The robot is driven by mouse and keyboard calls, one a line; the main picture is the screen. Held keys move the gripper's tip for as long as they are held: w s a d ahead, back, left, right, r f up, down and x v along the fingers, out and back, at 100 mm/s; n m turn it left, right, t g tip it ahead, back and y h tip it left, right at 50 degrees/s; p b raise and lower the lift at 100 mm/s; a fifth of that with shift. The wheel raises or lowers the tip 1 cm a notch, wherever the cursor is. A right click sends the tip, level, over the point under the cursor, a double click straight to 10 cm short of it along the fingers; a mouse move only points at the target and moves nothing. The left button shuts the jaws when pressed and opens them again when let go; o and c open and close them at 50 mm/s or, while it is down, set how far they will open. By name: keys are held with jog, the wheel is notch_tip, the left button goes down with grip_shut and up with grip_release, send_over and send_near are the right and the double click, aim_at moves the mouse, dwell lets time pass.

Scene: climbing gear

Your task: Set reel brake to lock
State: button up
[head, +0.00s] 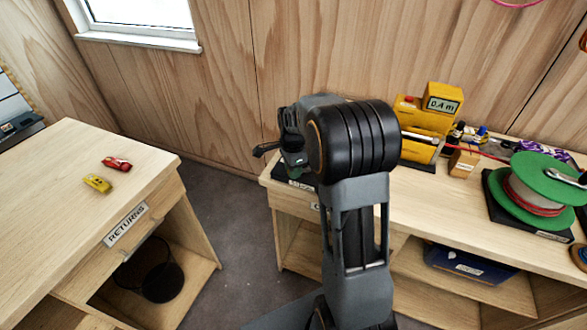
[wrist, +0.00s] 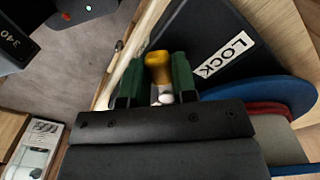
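In the wrist view a yellow knob (wrist: 158,68), which looks like the end of the reel brake's lever, sits between the green-padded fingers of my gripper (wrist: 157,82). Both fingers appear to touch its sides, so the gripper looks shut on it. A small white round part shows just below the knob. A white LOCK label (wrist: 222,57) lies on a black base plate to the right of the fingers. A blue reel (wrist: 270,90) with red line is at the right edge of that view. In the head view my arm hides this reel and its brake.
A green reel (head: 537,188) with red cord stands on the right of the bench, near a yellow meter (head: 430,120) reading 0.4 m. A table (head: 60,180) with a RETURNS label holds two small items, red and yellow. Grey floor lies between the furniture.

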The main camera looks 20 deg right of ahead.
jog(key=o, duration=0.5)
jog(key=shift+c, duration=0.2)
jog(key=shift+r, duration=0.1)
notch_tip(320, 180, up, 14)
dwell(0.7)
jog(key=s+a+f+n+t+p, duration=0.1)
jog(key=s+a+n, duration=0.3)
jog(key=s+n, duration=0.5)
jog(key=s+a+f+n+t+p, duration=0.1)
jog(key=s+a+f+n+t, duration=0.1)
jog(key=s+n, duration=0.7)
jog(key=s+a+f, duration=0.1)
jog(key=a, duration=0.1)
jog(key=shift+a+n, duration=0.3)
